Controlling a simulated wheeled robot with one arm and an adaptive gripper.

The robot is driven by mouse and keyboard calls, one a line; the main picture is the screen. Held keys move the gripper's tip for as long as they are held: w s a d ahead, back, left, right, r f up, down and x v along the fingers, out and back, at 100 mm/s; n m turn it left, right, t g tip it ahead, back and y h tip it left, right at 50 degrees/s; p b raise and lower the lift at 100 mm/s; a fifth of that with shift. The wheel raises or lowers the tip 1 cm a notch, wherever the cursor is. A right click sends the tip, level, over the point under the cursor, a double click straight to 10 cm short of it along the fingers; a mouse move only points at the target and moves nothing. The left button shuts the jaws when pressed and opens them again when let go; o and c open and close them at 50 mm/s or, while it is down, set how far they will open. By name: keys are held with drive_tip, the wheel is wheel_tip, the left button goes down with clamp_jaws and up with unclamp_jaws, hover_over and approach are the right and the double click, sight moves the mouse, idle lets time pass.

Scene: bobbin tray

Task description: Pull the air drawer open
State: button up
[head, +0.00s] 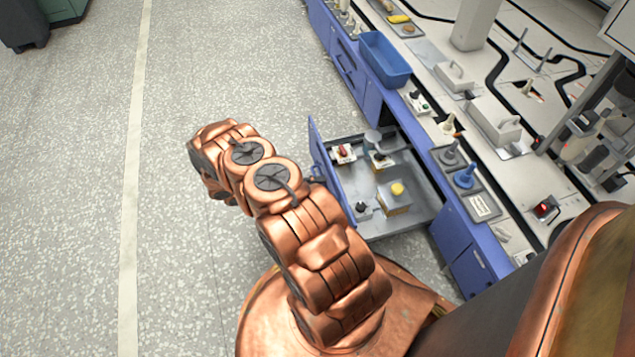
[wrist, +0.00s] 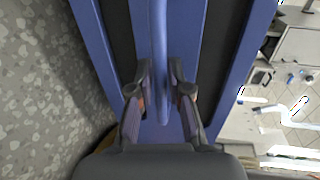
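The air drawer (head: 410,222) stands pulled out from the blue bench, its grey inside and the items in it in view. Its blue front panel (head: 328,172) faces left, partly hidden by my arm. In the wrist view, the drawer's blue bar handle (wrist: 160,45) runs down the middle between the fingers of my gripper (wrist: 160,82). In the head view my gripper is hidden behind my arm.
The drawer holds several small devices, one with a yellow knob (head: 397,188) and one with red (head: 343,151). A blue bin (head: 384,62) sits on the bench edge above. Speckled floor (head: 190,60) to the left is clear. Other closed blue drawers (head: 346,65) line the bench.

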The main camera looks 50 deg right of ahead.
drive_tip(key=shift+o, duration=1.4)
drive_tip(key=v, duration=1.2)
drive_tip(key=shift+s, duration=0.1)
drive_tip(key=x, duration=1.2)
drive_tip(key=shift+d, duration=0.15)
drive_tip(key=shift+r, duration=0.1)
